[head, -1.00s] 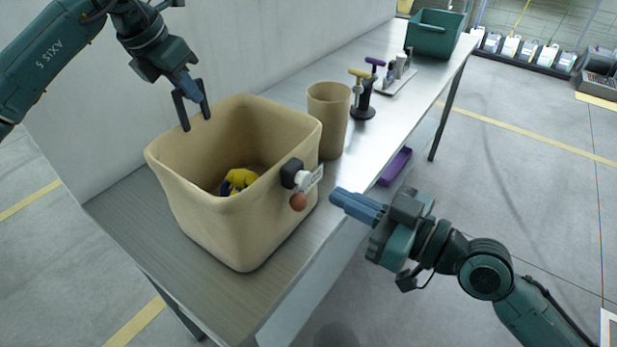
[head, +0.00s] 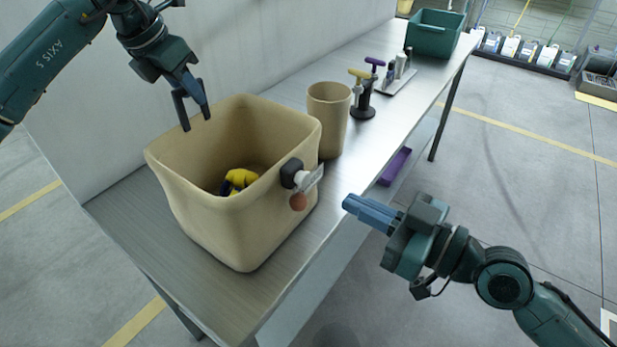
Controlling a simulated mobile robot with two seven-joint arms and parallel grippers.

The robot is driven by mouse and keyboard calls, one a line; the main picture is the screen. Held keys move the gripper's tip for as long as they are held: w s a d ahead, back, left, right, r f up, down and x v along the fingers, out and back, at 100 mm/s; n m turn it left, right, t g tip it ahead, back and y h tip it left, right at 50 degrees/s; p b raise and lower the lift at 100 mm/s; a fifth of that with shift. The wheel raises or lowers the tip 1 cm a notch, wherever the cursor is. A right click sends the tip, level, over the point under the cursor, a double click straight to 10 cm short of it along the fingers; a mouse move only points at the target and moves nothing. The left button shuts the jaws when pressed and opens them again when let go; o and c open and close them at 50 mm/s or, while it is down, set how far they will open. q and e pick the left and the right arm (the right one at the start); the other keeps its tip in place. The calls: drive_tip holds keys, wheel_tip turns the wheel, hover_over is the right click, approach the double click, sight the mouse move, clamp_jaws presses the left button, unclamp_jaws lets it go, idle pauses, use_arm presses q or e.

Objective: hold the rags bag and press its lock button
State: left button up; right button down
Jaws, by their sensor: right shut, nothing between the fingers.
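The tan, open-topped rags bag (head: 235,228) stands upright on the near end of the bench. Yellow and dark cloth (head: 238,181) lies inside it. On its right side are a black-and-white knob (head: 292,174), a pale tag (head: 313,178) and a reddish-brown round button (head: 298,201). My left gripper (head: 196,124) points down at the bag's back-left rim, with a visible gap between its fingers; I cannot tell whether it touches the rim. My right gripper (head: 346,203) is shut and empty, to the right of the button and apart from it, pointing left towards the bag.
A tan cup-shaped bin (head: 328,120) stands right behind the bag. Further along the metal bench (head: 400,108) are a black stand (head: 362,108) with yellow and purple handles, a small tray (head: 396,82) and a green crate (head: 434,40). A purple tray (head: 395,166) sits lower down.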

use_arm(q)
drive_tip(key=shift+o, duration=0.7)
drive_tip(key=v, duration=1.2)
